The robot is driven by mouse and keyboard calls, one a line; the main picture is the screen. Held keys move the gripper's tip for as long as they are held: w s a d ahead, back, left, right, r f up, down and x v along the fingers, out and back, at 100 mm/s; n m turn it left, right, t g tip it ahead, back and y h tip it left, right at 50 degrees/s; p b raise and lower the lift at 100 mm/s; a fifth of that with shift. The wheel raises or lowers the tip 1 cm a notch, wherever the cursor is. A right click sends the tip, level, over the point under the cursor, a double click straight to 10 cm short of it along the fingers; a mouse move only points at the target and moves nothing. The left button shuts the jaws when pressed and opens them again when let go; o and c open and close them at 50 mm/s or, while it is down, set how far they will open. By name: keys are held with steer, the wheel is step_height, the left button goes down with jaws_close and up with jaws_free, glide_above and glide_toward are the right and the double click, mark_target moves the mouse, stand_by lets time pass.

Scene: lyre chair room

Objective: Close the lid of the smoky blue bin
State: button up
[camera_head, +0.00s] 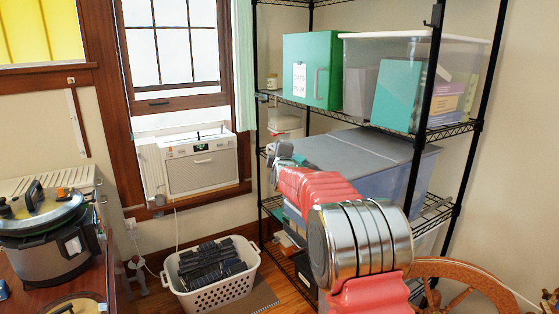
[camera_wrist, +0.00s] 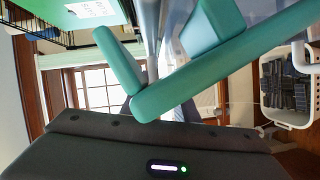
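The smoky blue bin (camera_head: 421,177) sits on the middle level of the wire shelf in the head view. Its grey lid (camera_head: 365,146) shows as a broad, flat-looking panel over the top. I cannot tell whether it is fully seated. My red arm reaches up the front left of the bin. My gripper (camera_head: 279,153) is a small grey shape near the lid's left edge; contact is unclear. In the wrist view, thick teal bars close to the camera, apparently parts of my gripper (camera_wrist: 163,62), leave a gap between them. I see nothing held there, and fingertip closure is unclear.
A green box (camera_head: 312,70) and a clear tub (camera_head: 390,45) stand on the shelf above the bin. Black shelf posts (camera_head: 425,105) flank it. A white basket (camera_head: 215,290) is on the floor at left. A wooden wheel (camera_head: 470,268) stands at lower right.

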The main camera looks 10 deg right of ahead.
steer(key=s+r, duration=0.1)
steer(key=s, duration=1.2)
steer(key=shift+s+a, duration=0.2)
steer(key=shift+a, duration=0.2)
